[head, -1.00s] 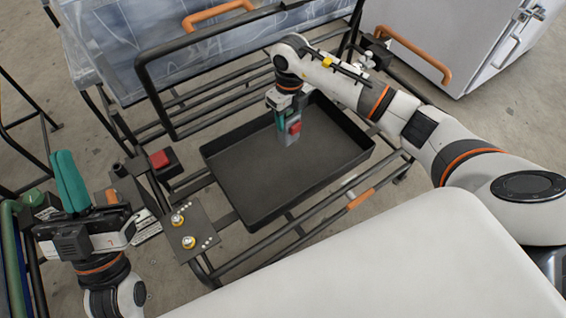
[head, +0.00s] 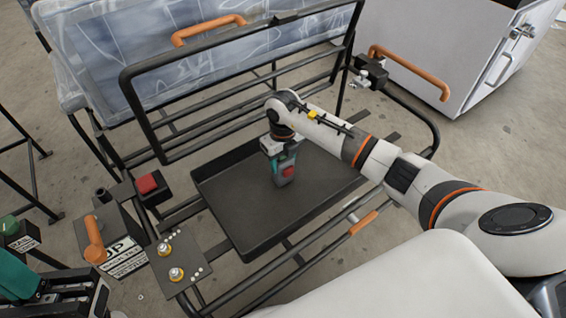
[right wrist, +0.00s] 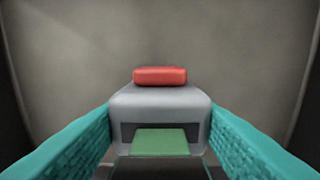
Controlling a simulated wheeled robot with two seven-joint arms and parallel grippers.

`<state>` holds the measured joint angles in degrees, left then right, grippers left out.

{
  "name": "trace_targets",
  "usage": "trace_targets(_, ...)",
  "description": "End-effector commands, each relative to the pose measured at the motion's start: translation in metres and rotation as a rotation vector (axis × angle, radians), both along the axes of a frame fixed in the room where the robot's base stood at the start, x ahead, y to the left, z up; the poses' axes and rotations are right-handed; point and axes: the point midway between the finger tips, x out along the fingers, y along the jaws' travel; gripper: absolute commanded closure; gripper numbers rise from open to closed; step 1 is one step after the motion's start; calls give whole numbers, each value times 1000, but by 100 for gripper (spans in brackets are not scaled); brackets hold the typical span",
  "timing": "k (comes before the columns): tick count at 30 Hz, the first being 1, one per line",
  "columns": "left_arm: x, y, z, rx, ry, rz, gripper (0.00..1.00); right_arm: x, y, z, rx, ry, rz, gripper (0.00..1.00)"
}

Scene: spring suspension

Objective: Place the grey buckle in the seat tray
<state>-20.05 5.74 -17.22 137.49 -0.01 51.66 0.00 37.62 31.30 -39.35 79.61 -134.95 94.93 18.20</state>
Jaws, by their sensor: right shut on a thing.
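The grey buckle (head: 286,176) has a red button. It stands upright over the middle of the black seat tray (head: 262,240), inside its rim outline. My right gripper (head: 279,165) is shut on it from above. In the right wrist view the buckle (right wrist: 160,105) sits between the two teal fingers, red button away from me, with the plain tray floor behind it. Whether its lower end touches the floor I cannot tell. My left gripper (head: 30,285) is cut off at the lower left corner, so its jaw opening cannot be made out.
A black tubular frame (head: 165,160) stands behind the tray. A red button box (head: 148,186) and a plate with yellow knobs (head: 172,262) are at the tray's left. An orange-handled lever (head: 95,240) stands further left. A pale cabinet (head: 470,50) is at the back right.

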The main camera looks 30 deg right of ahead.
Motion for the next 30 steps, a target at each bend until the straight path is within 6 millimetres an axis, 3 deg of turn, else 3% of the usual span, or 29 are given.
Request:
trace_targets(11, 0, 0, -3, 1, 2, 0, 100, 0, 0, -5, -1, -1, 0, 77)
trace_targets(12, 0, 0, -2, 1, 2, 0, 100, 0, 0, -4, 0, -1, 0, 43)
trace_targets(15, 0, 0, -2, 1, 2, 0, 100, 0, 0, -4, 0, -1, 0, 28)
trace_targets(25, 0, 0, 0, 1, 3, 0, 100, 0, 0, -1, 0, -1, 1, 28)
trace_targets(30, 0, 0, 13, 1, 3, 0, 100, 1, -1, 25, 0, -4, 2, 28)
